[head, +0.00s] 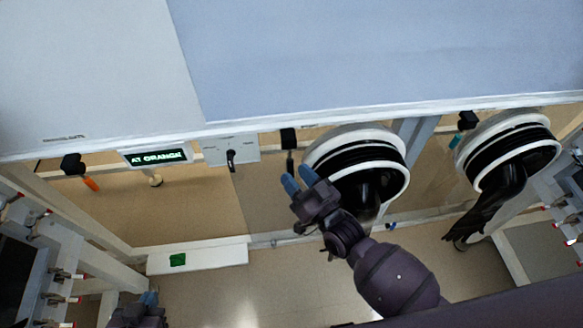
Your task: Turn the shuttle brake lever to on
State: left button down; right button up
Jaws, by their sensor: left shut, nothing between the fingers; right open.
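A white plate (240,150) on the front rail carries a small black lever (231,160) that hangs down; it looks like the shuttle brake lever, but its markings are too small to read. My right gripper (298,180) is open and empty, with blue fingertips, right of the plate and below it in the picture. Its fingertips are close to a dark hanging handle (290,163) under a black block; I cannot tell whether they touch. My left gripper (149,299) is shut and empty at the bottom left edge, mostly cut off, far from the lever.
A green-lit display (157,157) reads "AT ORANGE". An orange handle (90,184) hangs at its left. Two glove ports (358,140) (540,150) with black gloves jut out on the right. A white ledge (215,256) with a green patch lies below.

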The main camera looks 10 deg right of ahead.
jog(key=v, duration=0.8)
